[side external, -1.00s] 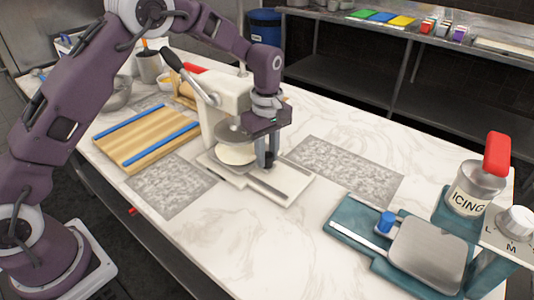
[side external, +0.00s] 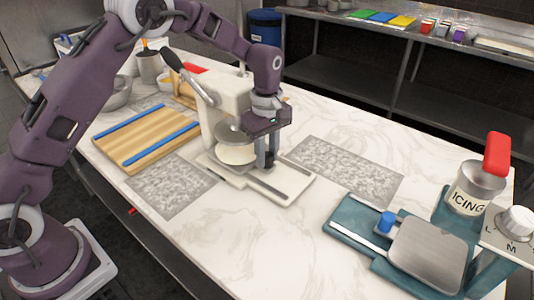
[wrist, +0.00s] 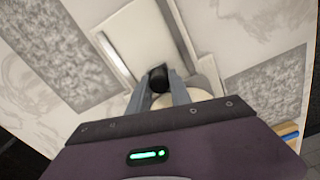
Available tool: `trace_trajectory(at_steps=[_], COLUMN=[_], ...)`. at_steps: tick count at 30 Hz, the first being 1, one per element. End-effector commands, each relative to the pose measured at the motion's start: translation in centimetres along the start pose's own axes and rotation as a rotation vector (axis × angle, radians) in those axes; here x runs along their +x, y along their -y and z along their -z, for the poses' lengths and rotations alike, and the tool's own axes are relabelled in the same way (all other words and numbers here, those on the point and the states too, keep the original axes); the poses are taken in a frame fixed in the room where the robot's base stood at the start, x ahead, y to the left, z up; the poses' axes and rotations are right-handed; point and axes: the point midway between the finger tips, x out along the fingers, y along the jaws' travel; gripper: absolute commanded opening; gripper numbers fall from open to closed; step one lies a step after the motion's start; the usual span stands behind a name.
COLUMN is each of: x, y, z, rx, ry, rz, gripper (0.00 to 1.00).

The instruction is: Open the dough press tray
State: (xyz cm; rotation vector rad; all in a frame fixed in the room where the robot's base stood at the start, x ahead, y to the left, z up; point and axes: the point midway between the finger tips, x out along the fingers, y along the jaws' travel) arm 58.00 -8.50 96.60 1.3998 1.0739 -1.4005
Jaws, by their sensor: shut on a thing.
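The white dough press (side external: 222,103) stands on the counter with its grey lever (side external: 189,75) raised to the upper left. Its flat tray (side external: 287,181) sits low at the press foot and extends to the right. Pale round dough (side external: 237,154) lies beneath the grey press disc (side external: 231,134). My gripper (side external: 266,160) points down beside the dough and is shut on the tray's black knob (wrist: 158,78), between both fingers in the wrist view. The wrist view also shows the tray (wrist: 135,40); the dough there is partly hidden behind the fingers.
A wooden board with blue strips (side external: 147,138) lies left of the press. Speckled mats (side external: 345,170) lie on the counter right and front-left. A teal machine (side external: 360,236) with an icing container (side external: 472,200) stands at the front right. Marble between press and machine is clear.

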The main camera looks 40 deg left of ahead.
Motion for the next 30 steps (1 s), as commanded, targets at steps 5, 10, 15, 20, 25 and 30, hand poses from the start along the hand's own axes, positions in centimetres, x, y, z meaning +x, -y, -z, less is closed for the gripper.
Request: trace_trajectory(at_steps=[5,10,15,20,25,30], x=[-0.1,-0.1,-0.1,-0.1,-0.1,-0.2], y=[-0.1,-0.4,-1.7,-2.8,-3.4,-3.5], z=[0.0,-1.3,-5.9,-9.8,-12.1,-12.5], rx=[0.0,0.003,0.006,0.004,0.0,-0.001], ry=[0.0,0.0,0.0,0.0,0.0,0.0], rz=[-0.003,-0.002,-0.004,-0.006,-0.005,-0.006], gripper=[0.0,0.0,0.0,0.0,0.0,0.0])
